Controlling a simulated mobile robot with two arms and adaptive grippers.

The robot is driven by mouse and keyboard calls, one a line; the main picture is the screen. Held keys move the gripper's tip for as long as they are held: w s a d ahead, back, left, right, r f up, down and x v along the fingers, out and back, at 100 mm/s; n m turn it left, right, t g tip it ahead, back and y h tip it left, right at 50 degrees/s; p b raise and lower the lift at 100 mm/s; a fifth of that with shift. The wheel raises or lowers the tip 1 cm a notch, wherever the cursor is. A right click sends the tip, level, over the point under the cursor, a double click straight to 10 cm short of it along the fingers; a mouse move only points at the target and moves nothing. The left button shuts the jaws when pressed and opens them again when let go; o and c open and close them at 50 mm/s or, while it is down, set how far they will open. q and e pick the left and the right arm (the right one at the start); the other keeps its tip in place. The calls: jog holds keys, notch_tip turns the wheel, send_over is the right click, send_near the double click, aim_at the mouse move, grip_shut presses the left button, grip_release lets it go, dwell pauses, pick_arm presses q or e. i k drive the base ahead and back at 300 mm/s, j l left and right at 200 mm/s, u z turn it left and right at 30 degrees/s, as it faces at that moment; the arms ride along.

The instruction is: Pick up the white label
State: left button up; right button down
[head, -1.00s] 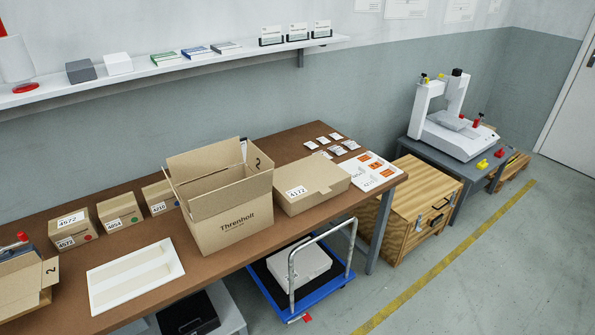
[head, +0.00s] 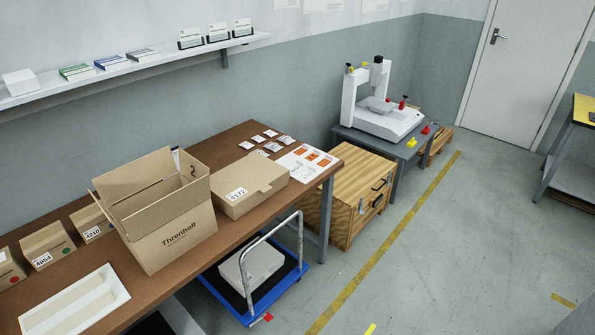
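Several white labels are in view, and I cannot tell which one is meant. A white label reading 4172 (head: 236,194) is on the flat closed carton (head: 262,180) on the brown table. White labels 4654 (head: 42,259) and 4210 (head: 92,232) are on small boxes at the left. Several small whitish pieces (head: 258,138) lie flat at the table's far end, beside a white sheet with orange patches (head: 306,160). Neither gripper is in view.
A tall open Threnholt carton (head: 172,233) stands on the brown table (head: 135,293) beside a white tray (head: 75,304). A blue trolley (head: 290,283) is under the table. A wooden crate (head: 343,205) and a gantry machine (head: 392,122) stand beyond.

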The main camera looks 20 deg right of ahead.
aim_at(299, 165)
jog(key=u, duration=0.25)
jog(key=i+l+u, duration=0.15)
jog(key=l+u, duration=0.15)
jog(key=i+l+u, duration=0.1)
jog(key=l+u, duration=0.5)
jog(key=i+l, duration=0.05)
